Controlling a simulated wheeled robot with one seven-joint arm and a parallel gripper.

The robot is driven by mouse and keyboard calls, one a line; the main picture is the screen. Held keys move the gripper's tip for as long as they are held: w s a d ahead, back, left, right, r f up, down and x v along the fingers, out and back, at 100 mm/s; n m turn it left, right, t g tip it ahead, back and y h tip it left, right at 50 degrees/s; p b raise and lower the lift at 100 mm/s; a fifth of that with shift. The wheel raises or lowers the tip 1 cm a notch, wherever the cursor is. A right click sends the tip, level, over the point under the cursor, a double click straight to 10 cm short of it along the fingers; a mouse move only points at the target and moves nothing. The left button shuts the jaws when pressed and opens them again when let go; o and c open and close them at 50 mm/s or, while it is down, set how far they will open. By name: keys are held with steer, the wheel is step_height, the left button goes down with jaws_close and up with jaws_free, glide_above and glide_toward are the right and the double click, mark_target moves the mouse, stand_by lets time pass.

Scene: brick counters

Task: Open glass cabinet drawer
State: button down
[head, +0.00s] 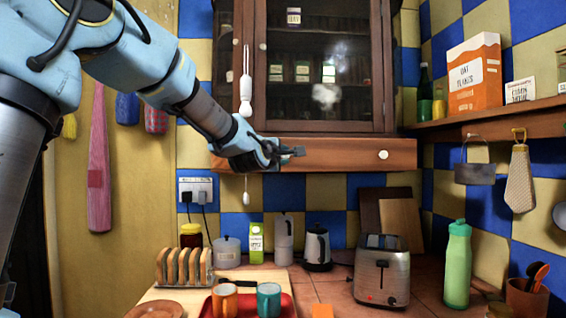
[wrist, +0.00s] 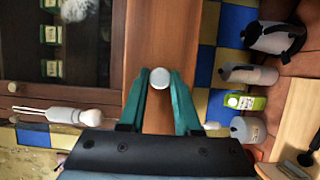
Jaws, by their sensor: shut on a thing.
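The glass cabinet (head: 320,108) hangs on the tiled wall, with a dark interior behind its glass doors. Its wide wooden drawer (head: 340,153) runs along the bottom, with a round white knob (head: 383,155) showing on the right. My gripper (head: 293,151) is at the left part of the drawer front and hides what is behind it in the head view. In the wrist view, my gripper (wrist: 160,82) has its two green fingers closed on a second white knob (wrist: 160,78) of the drawer (wrist: 165,40). I cannot tell whether the drawer stands out from the cabinet.
A white whisk-like utensil (head: 246,92) hangs at the cabinet's left side. A wooden shelf (head: 480,125) with a cereal box (head: 475,75) is on the right. The counter below holds a toaster (head: 382,275), a kettle (head: 317,247) and a green bottle (head: 457,265).

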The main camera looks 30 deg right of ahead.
steer(key=c, duration=0.6)
jaws_free()
steer(key=b+v, duration=0.2)
steer(key=v, duration=0.8)
steer(key=shift+s+a+b, duration=0.25)
steer(key=shift+a+b, duration=0.1)
